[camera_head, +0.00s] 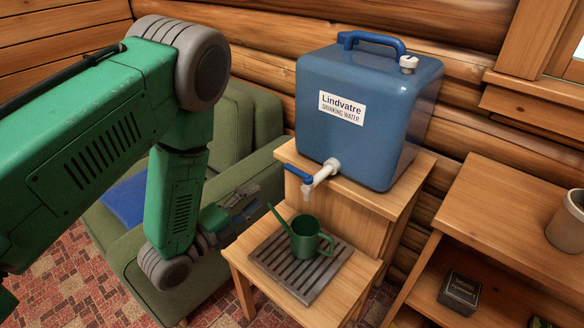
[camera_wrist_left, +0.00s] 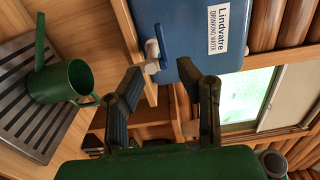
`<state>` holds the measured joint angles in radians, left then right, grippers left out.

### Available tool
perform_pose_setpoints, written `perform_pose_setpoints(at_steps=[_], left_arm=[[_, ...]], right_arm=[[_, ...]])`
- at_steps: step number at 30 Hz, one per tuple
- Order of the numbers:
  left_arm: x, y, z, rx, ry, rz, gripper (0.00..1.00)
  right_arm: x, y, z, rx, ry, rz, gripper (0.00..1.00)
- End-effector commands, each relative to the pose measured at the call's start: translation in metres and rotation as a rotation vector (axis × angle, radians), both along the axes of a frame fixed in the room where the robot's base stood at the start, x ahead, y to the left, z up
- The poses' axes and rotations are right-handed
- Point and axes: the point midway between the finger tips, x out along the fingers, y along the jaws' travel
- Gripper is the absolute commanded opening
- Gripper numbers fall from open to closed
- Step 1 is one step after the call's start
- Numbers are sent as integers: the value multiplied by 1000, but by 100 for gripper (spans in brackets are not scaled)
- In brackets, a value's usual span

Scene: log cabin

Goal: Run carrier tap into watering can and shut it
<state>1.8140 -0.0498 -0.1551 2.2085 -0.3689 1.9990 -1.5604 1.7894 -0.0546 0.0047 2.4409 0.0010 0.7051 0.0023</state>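The blue water carrier (camera_head: 355,125) stands on a wooden stand, its white tap (camera_head: 325,172) with a blue lever (camera_head: 298,174) facing front-left. No water stream shows. The green watering can (camera_head: 304,240) stands upright on a slatted drip tray (camera_head: 263,257) below the tap, open top up. In the left wrist view the can (camera_wrist_left: 62,82), blue lever (camera_wrist_left: 152,68) and carrier (camera_wrist_left: 190,35) appear turned sideways. My left gripper (camera_head: 250,200) is left of the tap and can, apart from both. Its fingers (camera_wrist_left: 161,76) are spread and empty. My right gripper is out of view.
A green armchair (camera_head: 240,130) with a blue cushion (camera_head: 125,200) stands behind my left arm. A wooden shelf (camera_head: 500,215) at right holds a cup (camera_head: 567,222) and a dark box (camera_head: 460,292). The log wall is close behind the carrier.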

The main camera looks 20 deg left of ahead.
Motion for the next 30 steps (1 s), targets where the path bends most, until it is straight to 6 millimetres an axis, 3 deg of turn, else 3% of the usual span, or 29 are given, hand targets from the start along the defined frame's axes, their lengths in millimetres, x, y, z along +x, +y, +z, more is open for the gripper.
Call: perform_pose_setpoints(at_steps=[18,24,30], left_arm=[[108,-39,0,-3,0,3,31],[121,-44,0,-2,3,3,31],[123,-45,0,-3,4,3,31]], right_arm=[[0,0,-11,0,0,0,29],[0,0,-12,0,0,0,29],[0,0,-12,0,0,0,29]])
